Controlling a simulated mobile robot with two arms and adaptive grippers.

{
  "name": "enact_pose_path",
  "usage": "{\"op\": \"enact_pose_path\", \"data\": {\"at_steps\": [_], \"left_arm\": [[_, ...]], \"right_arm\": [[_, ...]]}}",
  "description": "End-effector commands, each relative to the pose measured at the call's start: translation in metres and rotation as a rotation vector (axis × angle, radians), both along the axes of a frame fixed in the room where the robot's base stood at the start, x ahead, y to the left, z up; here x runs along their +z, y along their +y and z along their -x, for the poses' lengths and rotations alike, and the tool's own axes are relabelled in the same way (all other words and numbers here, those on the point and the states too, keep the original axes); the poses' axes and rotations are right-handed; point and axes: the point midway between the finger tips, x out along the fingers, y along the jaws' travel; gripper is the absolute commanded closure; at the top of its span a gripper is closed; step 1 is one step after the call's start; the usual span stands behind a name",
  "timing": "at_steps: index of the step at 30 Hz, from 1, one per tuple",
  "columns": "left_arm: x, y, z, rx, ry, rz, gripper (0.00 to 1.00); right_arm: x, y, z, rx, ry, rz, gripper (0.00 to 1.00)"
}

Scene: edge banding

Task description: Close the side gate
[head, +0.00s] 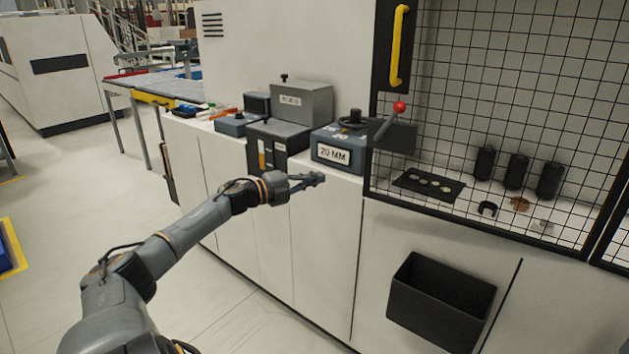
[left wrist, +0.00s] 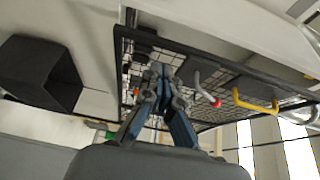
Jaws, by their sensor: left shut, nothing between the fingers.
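The side gate is a black-framed wire mesh panel (head: 470,108) on the right of the head view, with an upright yellow handle (head: 398,46) near its left edge. A lever with a red knob (head: 399,107) stands out below the handle. I cannot tell whether the gate is fully shut. My left gripper (head: 318,179) is shut and empty, in front of the white cabinet, left of and below the gate's lower left corner. In the left wrist view the closed fingers (left wrist: 162,72) overlap the mesh, with the yellow handle (left wrist: 255,104) to their right. My right gripper is out of view.
A blue-grey unit marked 20 MM (head: 338,148) and a grey box (head: 302,101) stand on the ledge beyond my gripper. A black open bin (head: 440,298) juts from the cabinet front below the gate.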

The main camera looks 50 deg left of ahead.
Motion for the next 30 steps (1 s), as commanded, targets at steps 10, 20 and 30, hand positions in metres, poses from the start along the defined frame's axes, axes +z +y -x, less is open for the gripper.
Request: {"op": "enact_pose_path", "data": {"at_steps": [10, 20, 30], "left_arm": [[0.041, -0.042, -0.032, 0.11, -0.006, -0.492, 1.0], [0.075, -0.095, -0.015, 0.307, 0.015, -1.28, 1.0], [0.085, -0.104, 0.016, 0.403, 0.063, -1.585, 1.0]], "right_arm": [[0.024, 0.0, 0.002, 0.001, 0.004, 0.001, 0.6], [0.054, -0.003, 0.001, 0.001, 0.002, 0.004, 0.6], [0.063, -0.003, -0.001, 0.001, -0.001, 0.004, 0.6]]}}
